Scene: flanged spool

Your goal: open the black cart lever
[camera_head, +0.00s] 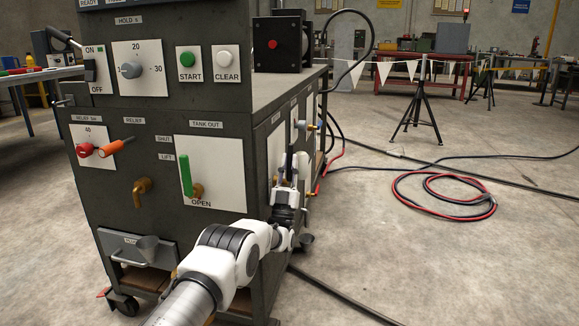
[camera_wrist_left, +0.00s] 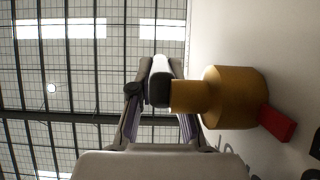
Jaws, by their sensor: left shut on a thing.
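The black lever (camera_wrist_left: 159,88) shows in the left wrist view as a dark, rounded handle. It joins a brass valve body (camera_wrist_left: 232,97) that stands out from a pale panel. My left gripper (camera_head: 287,178) is at the right side of the dark cart (camera_head: 150,215) in the head view, and its fingers are shut on the black lever. In the head view the fingers hide most of the lever, so its angle is hard to tell there. My right gripper is in neither view.
The cart's front carries a green lever (camera_head: 185,175), an orange-handled lever (camera_head: 118,146) and a brass spout (camera_head: 141,190). A black box (camera_head: 282,44) stands on top. A red and black hose coil (camera_head: 443,193) lies on the floor to the right, with open floor around it.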

